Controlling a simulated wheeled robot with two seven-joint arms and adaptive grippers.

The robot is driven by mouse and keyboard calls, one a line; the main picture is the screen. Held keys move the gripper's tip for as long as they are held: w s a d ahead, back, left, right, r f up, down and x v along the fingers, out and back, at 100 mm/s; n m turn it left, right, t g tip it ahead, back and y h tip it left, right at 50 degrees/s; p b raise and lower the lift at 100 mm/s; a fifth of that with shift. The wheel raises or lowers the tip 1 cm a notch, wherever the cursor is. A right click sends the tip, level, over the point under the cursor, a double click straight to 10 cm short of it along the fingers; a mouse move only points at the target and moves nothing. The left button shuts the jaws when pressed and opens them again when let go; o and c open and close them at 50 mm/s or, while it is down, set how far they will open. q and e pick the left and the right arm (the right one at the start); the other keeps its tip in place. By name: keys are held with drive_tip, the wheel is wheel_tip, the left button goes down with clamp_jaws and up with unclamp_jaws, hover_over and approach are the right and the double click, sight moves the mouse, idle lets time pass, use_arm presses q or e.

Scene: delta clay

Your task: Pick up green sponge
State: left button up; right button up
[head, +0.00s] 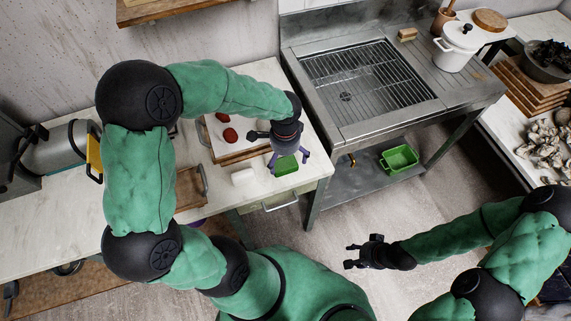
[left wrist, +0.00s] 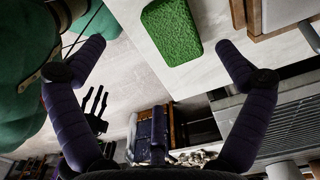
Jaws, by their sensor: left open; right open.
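The green sponge (head: 286,165) lies on the white counter near its front right corner. In the left wrist view the sponge (left wrist: 172,31) is a textured green block at the top, beyond and between my spread fingers. My left gripper (head: 287,169) is open above the sponge in the head view, with its fingers pointing down; its fingers also show in the left wrist view (left wrist: 158,58). Nothing is between them. My right gripper (head: 349,255) is open and empty over the floor, away from the counter.
A wooden-edged white board with red items (head: 230,135) lies behind my left gripper. A white block (head: 243,177) sits left of the sponge. A metal sink stand (head: 372,80) is to the right, with a green bin (head: 399,158) on its lower shelf.

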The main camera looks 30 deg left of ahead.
sight(286, 166)
use_arm(q)
wheel_tip(286, 166, down, 2)
drive_tip(key=shift+w+f, duration=0.1)
drive_tip(key=shift+f, duration=0.05)
drive_tip(key=shift+w+a+f+b, duration=0.15)
drive_tip(key=shift+f+b, duration=0.5)
drive_tip(key=shift+f, duration=0.65)
drive_tip(key=shift+w+f+b, duration=0.15)
drive_tip(key=shift+f+b, duration=0.5)
drive_tip(key=shift+f, duration=0.65)
drive_tip(key=c, duration=1)
